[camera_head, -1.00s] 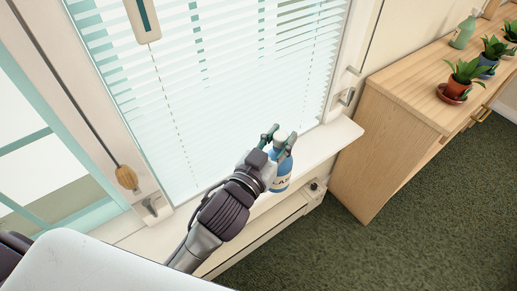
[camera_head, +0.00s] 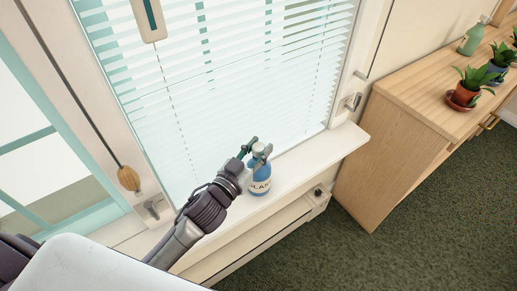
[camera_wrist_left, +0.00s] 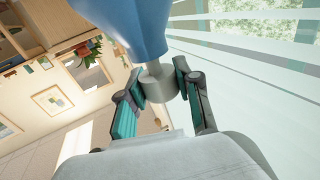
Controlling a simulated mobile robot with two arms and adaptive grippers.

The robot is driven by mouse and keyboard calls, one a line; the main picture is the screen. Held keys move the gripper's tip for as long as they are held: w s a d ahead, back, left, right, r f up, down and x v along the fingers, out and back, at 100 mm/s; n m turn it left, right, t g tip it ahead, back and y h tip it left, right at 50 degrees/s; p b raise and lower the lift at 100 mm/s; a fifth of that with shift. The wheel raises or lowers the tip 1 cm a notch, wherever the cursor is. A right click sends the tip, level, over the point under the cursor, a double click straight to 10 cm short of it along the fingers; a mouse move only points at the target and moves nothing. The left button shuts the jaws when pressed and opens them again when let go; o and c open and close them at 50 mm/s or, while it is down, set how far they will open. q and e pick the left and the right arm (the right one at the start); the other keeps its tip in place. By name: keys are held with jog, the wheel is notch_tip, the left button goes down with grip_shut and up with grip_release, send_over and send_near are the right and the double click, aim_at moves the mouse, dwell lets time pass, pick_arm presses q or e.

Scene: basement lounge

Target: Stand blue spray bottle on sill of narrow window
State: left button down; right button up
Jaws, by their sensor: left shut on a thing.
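The blue spray bottle (camera_head: 260,181) is upright, with a pale label, at the white sill (camera_head: 300,168) of the narrow window (camera_head: 225,85). My left gripper (camera_head: 256,151) is shut on its grey neck or cap. In the left wrist view the gripper (camera_wrist_left: 156,95) has its fingers on both sides of the grey neck, and the blue body (camera_wrist_left: 135,25) shows beyond. Whether the bottle's base touches the sill cannot be told. My right gripper is not in view.
White blinds cover the window just behind the bottle. A tassel cord (camera_head: 128,178) hangs at the left. The sill right of the bottle is clear.

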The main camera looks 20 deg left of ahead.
pick_arm(q)
jog(key=shift+r, duration=0.15)
jog(key=c, duration=0.8)
grip_release()
jog(key=shift+f, duration=0.25)
jog(key=shift+r, duration=0.15)
jog(key=b+v, duration=0.1)
jog(key=v, duration=1.1)
jog(key=shift+s, duration=0.15)
